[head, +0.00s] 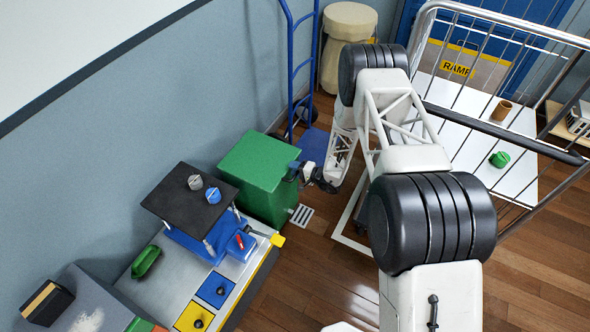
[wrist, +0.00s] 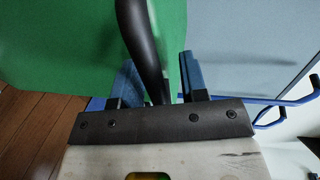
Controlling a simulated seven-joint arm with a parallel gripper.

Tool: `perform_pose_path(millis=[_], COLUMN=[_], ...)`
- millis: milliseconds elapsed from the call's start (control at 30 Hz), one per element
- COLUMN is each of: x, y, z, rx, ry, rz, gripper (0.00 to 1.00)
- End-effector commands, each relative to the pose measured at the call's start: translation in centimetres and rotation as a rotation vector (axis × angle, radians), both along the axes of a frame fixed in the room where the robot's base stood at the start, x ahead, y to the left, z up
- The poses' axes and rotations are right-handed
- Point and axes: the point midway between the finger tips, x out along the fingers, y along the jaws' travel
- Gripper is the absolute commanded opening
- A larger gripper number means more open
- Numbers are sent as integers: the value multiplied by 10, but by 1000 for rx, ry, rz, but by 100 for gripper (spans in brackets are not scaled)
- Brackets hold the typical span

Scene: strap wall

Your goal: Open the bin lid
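The green bin (head: 270,200) stands against the wall, and its flat green lid (head: 258,158) looks shut. My gripper (head: 303,172) is at the bin's right side, near the lid's edge. In the wrist view a green bin face (wrist: 60,50) fills the left. A curved black bar, seemingly a handle (wrist: 146,45), runs down between my two blue fingers (wrist: 160,85). The fingers are apart, with a narrow gap between bar and right finger. Whether the left finger touches the bar I cannot tell. The lower end of the bar is hidden behind the gripper's dark plate.
A grey slatted pedal (head: 301,214) sits at the bin's foot. A blue hand truck (head: 314,140) stands behind the bin. A workbench (head: 165,290) with a black-topped stand (head: 190,200) is at left. A wire cage trolley (head: 480,150) is at right. Wooden floor is free in front.

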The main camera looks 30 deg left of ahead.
Motion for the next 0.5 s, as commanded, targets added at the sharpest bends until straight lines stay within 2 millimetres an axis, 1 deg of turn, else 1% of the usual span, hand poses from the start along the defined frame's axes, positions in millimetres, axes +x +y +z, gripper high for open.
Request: perform_pose_path(millis=[67,300,333,500], x=[0,0,0,0], y=[0,0,0,0], z=[0,0,0,0], rx=[0,0,0,0], ry=[0,0,0,0], rz=[0,0,0,0], gripper=[40,3,0,0])
